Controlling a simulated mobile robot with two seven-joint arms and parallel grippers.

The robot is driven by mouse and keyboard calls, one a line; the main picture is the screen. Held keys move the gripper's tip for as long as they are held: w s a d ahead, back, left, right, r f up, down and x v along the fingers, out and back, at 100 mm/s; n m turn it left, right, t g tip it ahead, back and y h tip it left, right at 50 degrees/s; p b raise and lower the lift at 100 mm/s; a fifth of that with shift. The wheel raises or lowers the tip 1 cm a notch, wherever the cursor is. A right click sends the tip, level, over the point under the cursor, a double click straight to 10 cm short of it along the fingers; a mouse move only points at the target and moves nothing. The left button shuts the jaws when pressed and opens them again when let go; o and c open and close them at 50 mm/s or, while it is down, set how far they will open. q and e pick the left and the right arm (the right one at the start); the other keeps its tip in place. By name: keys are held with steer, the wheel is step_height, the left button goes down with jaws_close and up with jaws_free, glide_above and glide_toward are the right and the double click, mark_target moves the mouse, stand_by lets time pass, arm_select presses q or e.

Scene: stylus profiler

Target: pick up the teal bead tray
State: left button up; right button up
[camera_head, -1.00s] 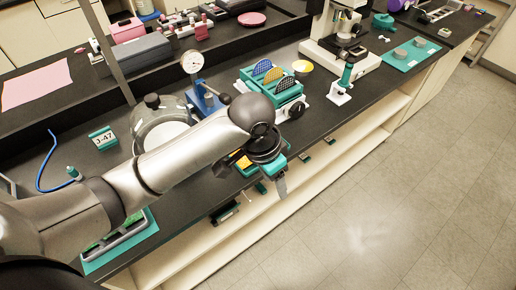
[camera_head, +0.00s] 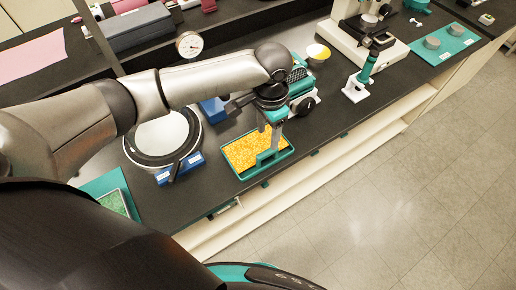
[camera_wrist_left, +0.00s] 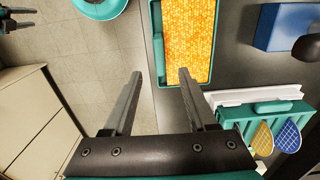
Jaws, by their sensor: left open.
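The teal bead tray (camera_head: 255,174), filled with yellow-orange beads, sits on the dark bench near its front edge. It also shows at the top of the left wrist view (camera_wrist_left: 213,45), with a teal handle piece on its left side. My left gripper (camera_head: 266,150) points down over the tray's front side and hides part of it. A small dark part at that view's upper left may be my right gripper.
A round pale plate in a ring (camera_head: 160,137) with a blue block (camera_head: 180,168) stands left of the tray. A teal rack with coloured discs (camera_wrist_left: 240,115) and a blue block (camera_wrist_left: 284,26) are close by. A microscope (camera_head: 365,35) stands farther right.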

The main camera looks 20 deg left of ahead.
mark_target(268, 151)
arm_select(q)
step_height(268, 151, down, 3)
steer(key=shift+f, duration=0.15)
step_height(268, 151, down, 4)
steer(key=shift+d+r, duration=0.1)
steer(key=shift+r, duration=0.15)
steer(key=shift+f, duration=0.55)
arm_select(e)
steer(key=shift+w+a, duration=0.1)
steer(key=shift+w, duration=1)
arm_select(q)
steer(key=shift+c, duration=0.4)
jaws_close()
steer(key=shift+r, duration=0.1)
